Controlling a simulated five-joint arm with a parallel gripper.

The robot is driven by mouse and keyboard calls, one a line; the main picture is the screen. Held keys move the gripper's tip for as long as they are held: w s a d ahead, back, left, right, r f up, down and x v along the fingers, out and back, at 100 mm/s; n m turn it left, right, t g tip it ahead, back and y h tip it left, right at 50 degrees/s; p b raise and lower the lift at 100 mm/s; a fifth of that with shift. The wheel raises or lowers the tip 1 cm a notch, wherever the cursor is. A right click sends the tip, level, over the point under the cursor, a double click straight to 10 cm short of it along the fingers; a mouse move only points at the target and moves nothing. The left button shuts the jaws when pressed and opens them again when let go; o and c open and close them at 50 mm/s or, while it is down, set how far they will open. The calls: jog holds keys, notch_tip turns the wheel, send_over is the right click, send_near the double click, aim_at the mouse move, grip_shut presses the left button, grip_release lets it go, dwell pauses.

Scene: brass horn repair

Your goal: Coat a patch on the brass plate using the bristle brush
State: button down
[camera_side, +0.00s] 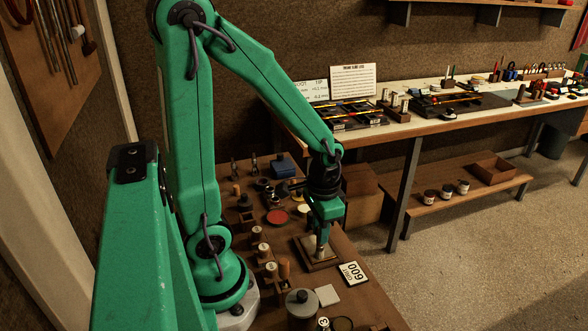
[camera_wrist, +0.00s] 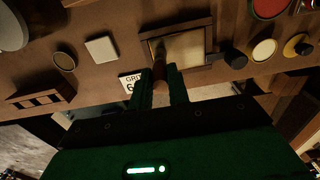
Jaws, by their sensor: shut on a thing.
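The brass plate (camera_wrist: 190,47) lies flat in a square wooden frame on the bench; its framed edge also shows in the side view (camera_side: 305,257). My gripper (camera_side: 321,229) is shut on the bristle brush (camera_wrist: 160,67), which points down at the plate. I cannot tell whether the bristles touch the brass. A darker area shows around the tip; I cannot tell if it is coating or shadow.
A white "GRIT 600" card (camera_side: 354,273) and a pale square pad (camera_side: 327,295) lie near the frame. A red round pad (camera_side: 277,217), a blue block (camera_side: 283,165) and several small pots and holders crowd the bench. A long workbench (camera_side: 440,121) stands behind.

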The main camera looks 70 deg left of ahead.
jog(key=shift+a, duration=3.8)
jog(key=shift+a+r, duration=0.15)
notch_tip(320, 180, up, 8)
jog(key=w+d, duration=0.1)
jog(key=d, duration=0.8)
jog(key=shift+w+d, duration=0.25)
jog(key=shift+d, duration=0.1)
jog(key=shift+f, duration=0.25)
